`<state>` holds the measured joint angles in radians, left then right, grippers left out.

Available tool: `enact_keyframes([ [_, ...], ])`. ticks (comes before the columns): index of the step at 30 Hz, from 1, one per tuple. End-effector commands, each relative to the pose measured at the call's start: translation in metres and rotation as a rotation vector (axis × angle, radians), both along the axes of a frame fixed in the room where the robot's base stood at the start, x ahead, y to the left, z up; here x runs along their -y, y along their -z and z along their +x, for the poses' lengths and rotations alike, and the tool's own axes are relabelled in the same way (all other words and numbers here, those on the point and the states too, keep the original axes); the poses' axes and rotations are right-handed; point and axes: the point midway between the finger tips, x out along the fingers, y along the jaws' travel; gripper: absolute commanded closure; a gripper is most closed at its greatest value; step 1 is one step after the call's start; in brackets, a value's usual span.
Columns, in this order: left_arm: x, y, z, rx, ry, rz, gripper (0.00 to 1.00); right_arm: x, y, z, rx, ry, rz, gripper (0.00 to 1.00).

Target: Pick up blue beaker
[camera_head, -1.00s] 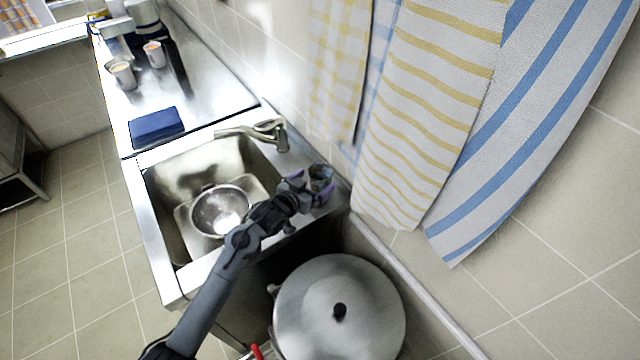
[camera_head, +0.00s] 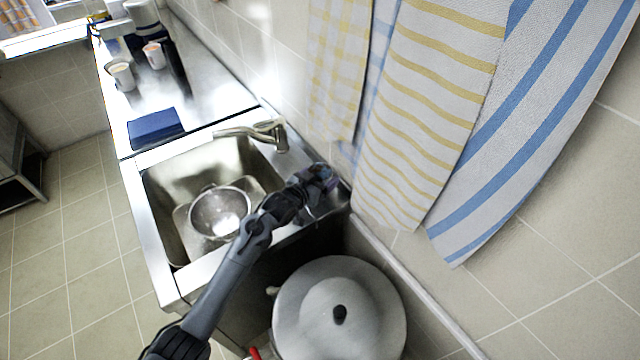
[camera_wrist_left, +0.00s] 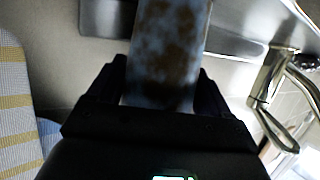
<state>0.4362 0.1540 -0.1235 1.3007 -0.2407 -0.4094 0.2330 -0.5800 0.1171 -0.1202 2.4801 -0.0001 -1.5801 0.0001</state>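The beaker (camera_wrist_left: 168,50) shows in the left wrist view as a blue-grey body with brown blotches, between the two dark fingers of my left gripper (camera_wrist_left: 165,90). The fingers lie close along both sides of it; I cannot tell whether they press on it. In the head view my left gripper (camera_head: 318,180) is at the right corner of the sink counter, by the wall, and mostly covers the beaker. Whether the beaker stands on the counter or is lifted is hidden. My right gripper is not in view.
The sink (camera_head: 163,205) holds a metal colander (camera_head: 205,222); the faucet (camera_head: 262,133) stands behind it. A large lidded pot (camera_head: 370,305) is below right. Towels (camera_head: 425,120) hang close to the gripper. A blue sponge-like block (camera_head: 155,127) and cups (camera_head: 122,76) are on the far counter.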

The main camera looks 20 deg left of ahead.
Motion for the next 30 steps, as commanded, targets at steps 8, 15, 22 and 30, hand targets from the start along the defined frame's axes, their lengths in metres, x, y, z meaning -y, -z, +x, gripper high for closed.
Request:
enact_keyframes([
  [8, 0.000, -0.001, 0.000, 0.000, 0.000, 0.000, 0.51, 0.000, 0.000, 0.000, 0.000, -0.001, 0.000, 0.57],
  [15, 0.000, -0.023, 0.000, 0.003, 0.001, 0.001, 0.51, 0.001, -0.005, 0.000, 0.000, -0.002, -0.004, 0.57],
  [22, 0.000, -0.064, 0.000, 0.004, 0.001, 0.001, 0.51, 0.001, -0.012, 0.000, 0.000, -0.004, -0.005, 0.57],
  [30, 0.003, -0.104, 0.002, 0.002, 0.018, 0.001, 0.51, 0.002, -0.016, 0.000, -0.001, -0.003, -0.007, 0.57],
])
